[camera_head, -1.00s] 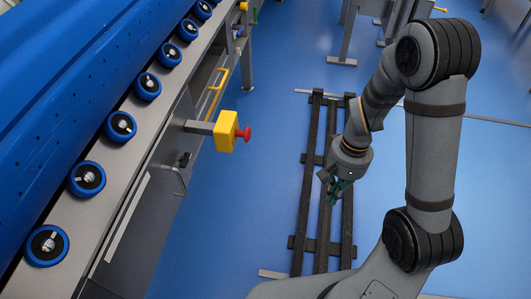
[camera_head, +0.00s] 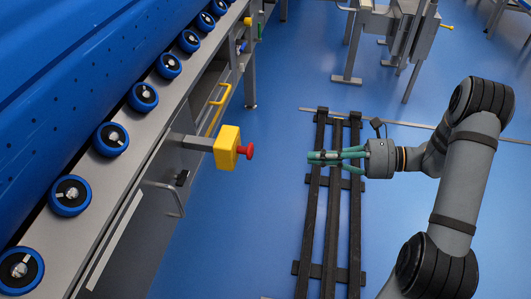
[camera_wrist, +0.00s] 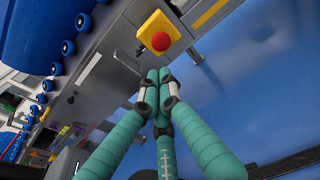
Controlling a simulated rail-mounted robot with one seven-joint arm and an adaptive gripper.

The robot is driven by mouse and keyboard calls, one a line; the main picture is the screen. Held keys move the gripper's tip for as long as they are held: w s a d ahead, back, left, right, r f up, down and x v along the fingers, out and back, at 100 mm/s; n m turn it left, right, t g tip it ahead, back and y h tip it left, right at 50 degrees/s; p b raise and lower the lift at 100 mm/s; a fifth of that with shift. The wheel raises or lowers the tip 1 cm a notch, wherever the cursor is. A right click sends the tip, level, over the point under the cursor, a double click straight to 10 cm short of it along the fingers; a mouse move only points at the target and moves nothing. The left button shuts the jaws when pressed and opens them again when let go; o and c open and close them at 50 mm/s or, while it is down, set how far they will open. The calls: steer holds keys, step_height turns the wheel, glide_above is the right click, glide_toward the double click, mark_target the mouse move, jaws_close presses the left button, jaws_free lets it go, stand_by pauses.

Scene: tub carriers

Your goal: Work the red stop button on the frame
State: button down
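The red stop button (camera_head: 246,152) is a mushroom head on a yellow box (camera_head: 226,148), held out from the conveyor frame on a grey bracket. It faces right, towards my gripper. My gripper (camera_head: 312,158) has green fingers pointing left at about the button's height in the picture, with a clear gap between them. In the wrist view the button (camera_wrist: 161,41) sits above the fingertips (camera_wrist: 153,78), which are drawn close together with nothing seen between them. Nothing hides the button.
The conveyor frame (camera_head: 150,130) with blue rollers runs along the left. A grey handle (camera_head: 170,195) sticks out below the box, and a yellow handle (camera_head: 218,108) is behind it. Dark floor rails (camera_head: 312,225) lie under my gripper. Grey stands (camera_head: 385,30) are at the back.

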steer(key=shift+r, duration=0.3)
steer(key=shift+a, duration=0.1)
steer(key=b, duration=0.4)
glide_toward(245, 150)
steer(key=a+f, duration=0.2)
steer(key=a, duration=0.2)
steer(key=shift+w+a+r, duration=0.1)
steer(key=shift+w+a, duration=0.1)
steer(key=shift+a, duration=0.15)
steer(key=shift+a, duration=0.1)
